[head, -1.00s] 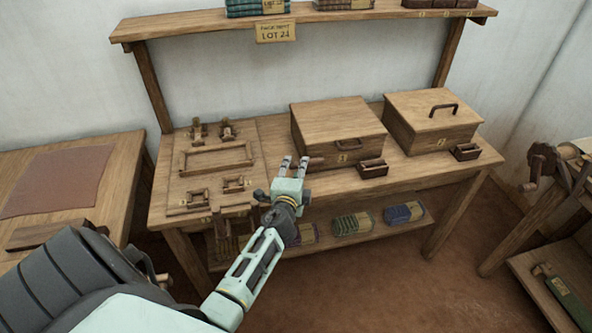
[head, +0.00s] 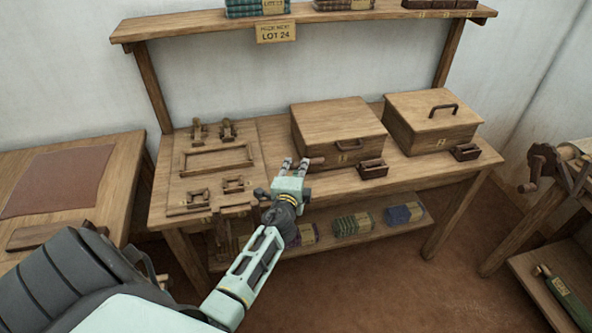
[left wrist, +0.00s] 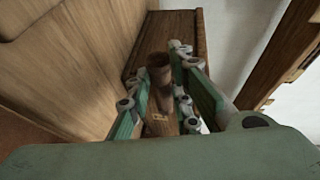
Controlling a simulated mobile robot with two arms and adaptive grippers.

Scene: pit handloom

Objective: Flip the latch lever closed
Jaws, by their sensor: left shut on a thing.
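A brown rounded lever handle (head: 316,161) sticks out at the front of the left wooden chest (head: 318,143), low beside its front left corner. My left gripper (head: 297,165) is at this handle. In the left wrist view the brown lever (left wrist: 159,72) stands between the two green fingers, and my left gripper (left wrist: 163,88) is shut on it. The lever's pivot and lower end are mostly hidden by the fingers. My right gripper is not in view.
Left of the gripper lies a wooden board (head: 177,172) with small wooden fittings and a frame. An open small box (head: 372,170) stands before the left chest. A second chest (head: 450,122) stands right. Folded cloths (head: 352,224) lie on the lower shelf.

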